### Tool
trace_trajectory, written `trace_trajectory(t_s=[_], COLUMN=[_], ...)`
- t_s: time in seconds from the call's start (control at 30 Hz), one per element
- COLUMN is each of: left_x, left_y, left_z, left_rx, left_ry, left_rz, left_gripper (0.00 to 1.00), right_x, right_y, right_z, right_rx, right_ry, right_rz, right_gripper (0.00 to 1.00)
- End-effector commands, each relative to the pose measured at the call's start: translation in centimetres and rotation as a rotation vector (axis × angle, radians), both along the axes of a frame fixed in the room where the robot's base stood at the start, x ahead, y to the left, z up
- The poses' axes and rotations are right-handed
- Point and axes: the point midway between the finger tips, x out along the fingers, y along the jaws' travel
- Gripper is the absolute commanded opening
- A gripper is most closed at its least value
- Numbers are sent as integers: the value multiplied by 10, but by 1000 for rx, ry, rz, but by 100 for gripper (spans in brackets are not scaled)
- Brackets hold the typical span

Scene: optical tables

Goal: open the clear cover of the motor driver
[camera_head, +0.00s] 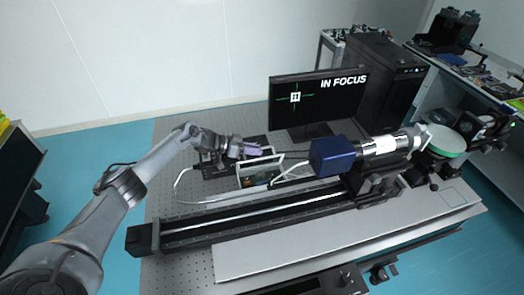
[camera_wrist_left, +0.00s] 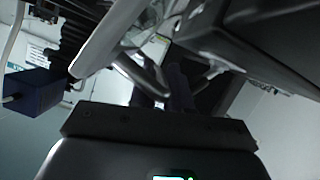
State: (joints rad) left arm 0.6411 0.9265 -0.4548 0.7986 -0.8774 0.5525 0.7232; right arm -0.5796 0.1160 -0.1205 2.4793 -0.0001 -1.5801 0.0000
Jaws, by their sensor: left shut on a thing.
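The motor driver (camera_head: 261,180) sits on the optical table, left of the blue box of the long instrument. It is a small box with light edges and electronics showing inside. Its clear cover (camera_head: 262,160) shows only as pale edges at the top; how far it stands open is hard to tell. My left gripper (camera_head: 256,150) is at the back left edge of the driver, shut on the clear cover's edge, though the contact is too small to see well. In the left wrist view the dark fingers (camera_wrist_left: 165,90) are close together among pale bars. My right gripper is out of view.
A monitor (camera_head: 318,100) reading "IN FOCUS" stands behind. A blue box (camera_head: 335,156) on a long cylinder lies to the right, above a black rail (camera_head: 250,212). A white cable (camera_head: 178,190) loops at left. The perforated table (camera_head: 165,150) is bare at back left.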

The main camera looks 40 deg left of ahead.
Motion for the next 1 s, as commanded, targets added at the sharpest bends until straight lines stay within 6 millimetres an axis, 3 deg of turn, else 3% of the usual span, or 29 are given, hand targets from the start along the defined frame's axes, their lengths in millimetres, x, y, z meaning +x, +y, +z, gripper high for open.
trace_trajectory(t_s=[0.3,0.33,0.47,0.87,1.0], left_x=[-2,-2,-2,-1,5], left_y=[-1,-1,-1,-1,-10], left_z=[-5,-5,-5,-2,-1], left_rx=[-1,0,0,3,19], left_ry=[11,11,10,4,-8], left_rz=[-2,-2,-1,0,-13], left_gripper=[0,20,38,38,38], right_x=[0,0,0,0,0], right_y=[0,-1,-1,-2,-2], right_z=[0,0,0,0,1], right_rx=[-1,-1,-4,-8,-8], right_ry=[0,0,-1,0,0], right_rz=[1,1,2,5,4], right_gripper=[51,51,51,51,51])
